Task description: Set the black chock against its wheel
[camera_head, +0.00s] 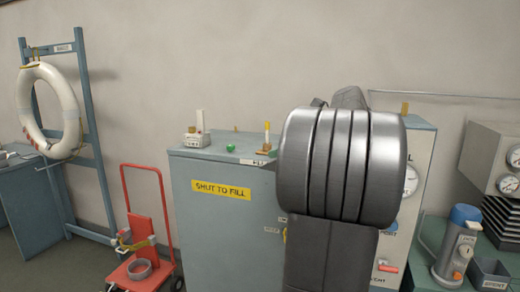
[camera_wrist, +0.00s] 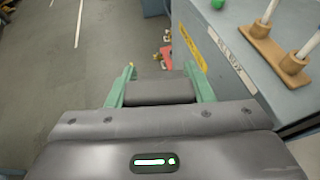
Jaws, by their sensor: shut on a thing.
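My gripper (camera_wrist: 160,80) shows in the wrist view with its two green fingers closed on the sides of a dark block, which looks like the black chock (camera_wrist: 160,92). The chock is held clear of the floor, near the side of the grey-blue cabinet. A red hand trolley (camera_head: 143,228) stands left of the cabinet in the head view, with a dark wheel (camera_head: 178,283) at its lower right. Part of the trolley shows small and red in the wrist view (camera_wrist: 168,53), beyond the fingers. My arm hides the gripper and chock in the head view.
The cabinet (camera_head: 205,225) marked "SHUT TO FILL" stands right of the trolley. A blue frame (camera_head: 92,125) with a white ring (camera_head: 72,110) stands at the left. Open floor (camera_wrist: 60,75) lies left of my gripper in the wrist view.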

